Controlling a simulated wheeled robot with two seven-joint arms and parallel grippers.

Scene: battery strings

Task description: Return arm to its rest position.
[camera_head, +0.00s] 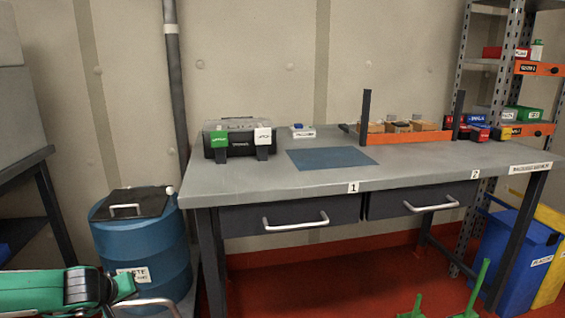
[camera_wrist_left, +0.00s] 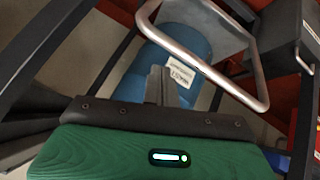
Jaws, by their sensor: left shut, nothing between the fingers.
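My left arm comes in at the lower left of the head view, with my left gripper (camera_head: 124,285) low in front of the blue drum (camera_head: 140,245). In the left wrist view the fingers of my left gripper (camera_wrist_left: 162,86) are together, with nothing between them. Beyond them in that view are a silver loop handle (camera_wrist_left: 258,72) and the labelled blue drum (camera_wrist_left: 146,66). I cannot tell whether the gripper touches the handle. My right gripper is in neither view.
A grey workbench (camera_head: 240,182) holds a black case (camera_head: 240,140), a blue mat (camera_head: 330,158) and an orange-edged rack (camera_head: 400,137). A shelf (camera_head: 467,70) and a blue bin (camera_head: 520,250) stand right. Green posts (camera_head: 480,285) rise at the bottom. Red floor (camera_head: 330,285) is open under the bench.

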